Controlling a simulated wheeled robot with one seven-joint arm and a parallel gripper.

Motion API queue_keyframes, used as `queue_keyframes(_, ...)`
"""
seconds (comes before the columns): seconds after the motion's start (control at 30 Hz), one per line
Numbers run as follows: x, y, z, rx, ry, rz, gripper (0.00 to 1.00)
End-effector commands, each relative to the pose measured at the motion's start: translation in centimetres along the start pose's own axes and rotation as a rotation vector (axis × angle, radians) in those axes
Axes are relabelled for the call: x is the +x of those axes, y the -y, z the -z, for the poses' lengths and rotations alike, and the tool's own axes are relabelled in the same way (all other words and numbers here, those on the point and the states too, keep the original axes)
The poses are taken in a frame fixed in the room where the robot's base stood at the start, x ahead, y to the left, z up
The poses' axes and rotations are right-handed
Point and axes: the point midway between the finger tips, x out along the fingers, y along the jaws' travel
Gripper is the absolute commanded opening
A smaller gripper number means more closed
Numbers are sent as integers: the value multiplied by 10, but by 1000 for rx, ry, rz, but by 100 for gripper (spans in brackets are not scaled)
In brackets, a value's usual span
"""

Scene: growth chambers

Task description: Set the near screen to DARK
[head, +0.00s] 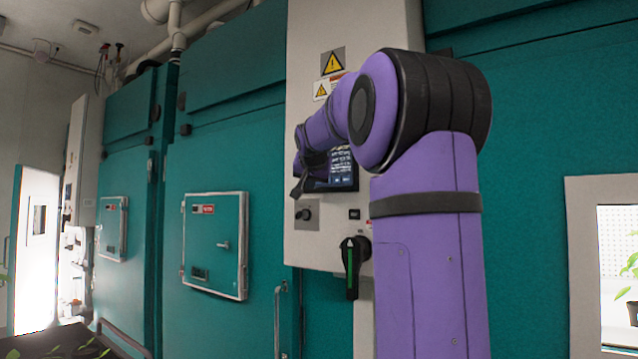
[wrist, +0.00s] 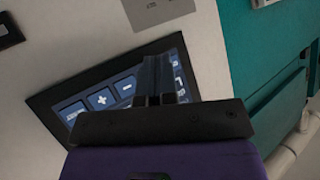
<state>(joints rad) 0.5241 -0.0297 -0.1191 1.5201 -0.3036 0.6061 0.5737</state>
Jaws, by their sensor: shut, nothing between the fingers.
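The near screen (head: 343,168) is a dark panel on the pale control cabinet (head: 312,235), partly hidden behind my purple arm in the head view. In the wrist view the screen (wrist: 75,105) shows tilted, with blue buttons, among them a plus and a minus. My gripper (wrist: 160,62) is shut and empty, its fingertips over the screen near its upper right part. I cannot tell whether they touch it. The fingers hide part of the screen, and no DARK label is readable. In the head view my gripper (head: 298,190) is small and dark at the screen's left side.
Below the screen are a small knob plate (head: 306,213) and a black rotary handle (head: 351,265) with a green mark. Teal chamber doors with a hatch (head: 215,245) stand to the left. A lit window (head: 618,260) with plants is at the right.

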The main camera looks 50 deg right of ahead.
Motion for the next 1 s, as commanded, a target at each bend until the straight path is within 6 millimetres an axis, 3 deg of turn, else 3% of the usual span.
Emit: queue_keyframes(1.0, -35, 25, -26, 0, 0, 0, 0)
